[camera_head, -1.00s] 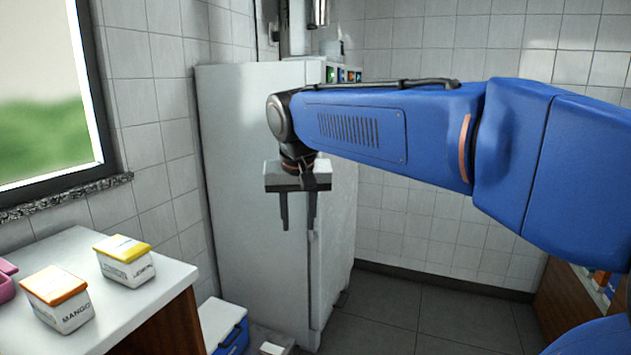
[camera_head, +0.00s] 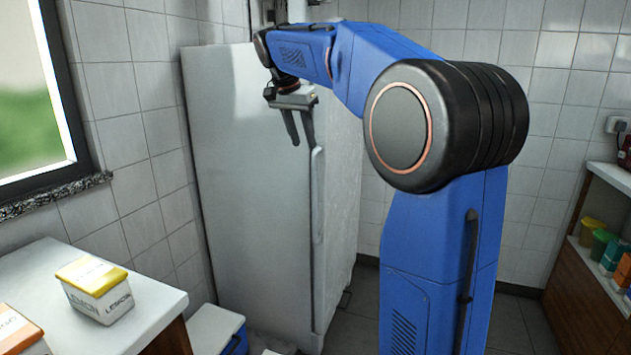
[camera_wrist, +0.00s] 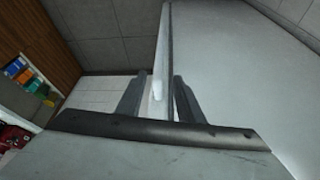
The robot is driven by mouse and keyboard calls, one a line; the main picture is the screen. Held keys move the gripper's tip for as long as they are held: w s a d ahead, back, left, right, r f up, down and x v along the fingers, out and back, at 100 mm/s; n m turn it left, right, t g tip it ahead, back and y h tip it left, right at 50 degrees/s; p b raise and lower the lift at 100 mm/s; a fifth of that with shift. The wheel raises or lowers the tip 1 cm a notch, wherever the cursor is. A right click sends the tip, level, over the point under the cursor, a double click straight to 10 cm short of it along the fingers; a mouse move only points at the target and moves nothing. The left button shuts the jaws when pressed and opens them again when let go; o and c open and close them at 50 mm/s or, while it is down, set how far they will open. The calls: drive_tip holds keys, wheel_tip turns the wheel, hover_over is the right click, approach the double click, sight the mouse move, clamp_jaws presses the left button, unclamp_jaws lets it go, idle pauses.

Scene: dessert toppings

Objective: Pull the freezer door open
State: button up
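The tall white freezer (camera_head: 245,190) stands against the tiled wall, and its door looks shut. Its pale vertical handle (camera_head: 318,200) runs down the front near the right edge. My gripper (camera_head: 301,143) is at the handle's upper end, pointing down, with its two dark fingers apart. In the wrist view, my gripper (camera_wrist: 158,98) has one finger on each side of the pale handle end (camera_wrist: 157,92). A gap shows beside the fingers, so they do not look closed on it. The dark door seam (camera_wrist: 168,45) runs away beyond them.
A white counter (camera_head: 150,310) with a yellow-lidded lemon tub (camera_head: 95,290) is at the lower left. A white-lidded blue cooler (camera_head: 215,325) stands on the floor by the freezer's front. A shelf unit with colourful tubs (camera_head: 600,245) is at the right.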

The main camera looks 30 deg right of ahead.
sight(313, 175)
drive_tip(key=x, duration=1.6)
drive_tip(key=shift+f, duration=0.2)
clamp_jaws()
